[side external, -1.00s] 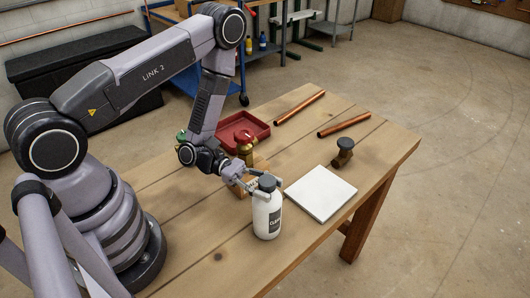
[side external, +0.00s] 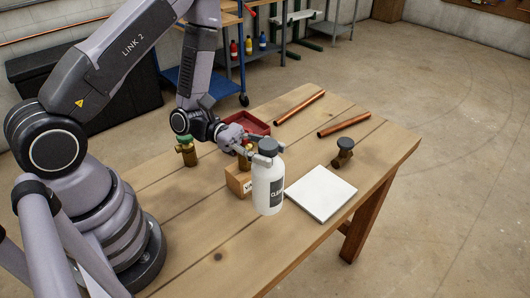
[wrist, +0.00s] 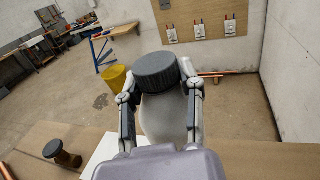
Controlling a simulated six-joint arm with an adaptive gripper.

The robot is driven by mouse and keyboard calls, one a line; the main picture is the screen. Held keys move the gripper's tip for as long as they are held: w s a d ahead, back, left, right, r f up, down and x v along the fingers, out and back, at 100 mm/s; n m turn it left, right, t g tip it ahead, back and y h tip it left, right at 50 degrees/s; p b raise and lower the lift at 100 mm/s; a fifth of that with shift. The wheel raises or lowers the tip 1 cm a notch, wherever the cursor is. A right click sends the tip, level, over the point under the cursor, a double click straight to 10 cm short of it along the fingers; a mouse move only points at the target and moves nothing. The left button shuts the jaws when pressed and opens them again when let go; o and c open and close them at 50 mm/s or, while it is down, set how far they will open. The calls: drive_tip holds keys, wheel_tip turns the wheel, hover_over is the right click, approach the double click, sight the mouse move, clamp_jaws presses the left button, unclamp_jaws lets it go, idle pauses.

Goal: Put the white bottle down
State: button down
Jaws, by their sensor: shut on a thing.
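The white bottle (side external: 268,190) has a dark cap and a dark label that begins "CLE". My gripper (side external: 263,153) is shut on it just below the cap and holds it upright. It appears to hang above the table, left of the square white pad (side external: 325,193). In the wrist view the bottle's dark cap (wrist: 157,71) and pale shoulder stand between the two fingers. The bottle's base is not visible in the wrist view.
A wooden block (side external: 237,182) and a partly hidden brass valve stand behind the bottle. A green-capped valve (side external: 187,153) is farther left, a dark-capped fitting (side external: 343,152) right. A red tray (side external: 257,128) and two copper pipes (side external: 300,108) lie at the back. The front tabletop is clear.

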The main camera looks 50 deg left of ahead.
drive_tip(key=w+a+r+n+t+y, duration=0.1)
drive_tip(key=w+a+n+t+y, duration=0.2)
drive_tip(key=w+a, duration=0.6)
drive_tip(key=w+a+n+t+y, duration=0.1)
drive_tip(key=w+a+n+t, duration=0.3)
drive_tip(key=w, duration=0.8)
wheel_tip(320, 180, down, 10)
drive_tip(key=m, duration=0.1)
drive_tip(key=shift+w+a+t+y, duration=0.3)
drive_tip(key=shift+w+a+t, duration=0.1)
drive_tip(key=shift+a, duration=0.05)
drive_tip(key=c, duration=0.7)
unclamp_jaws()
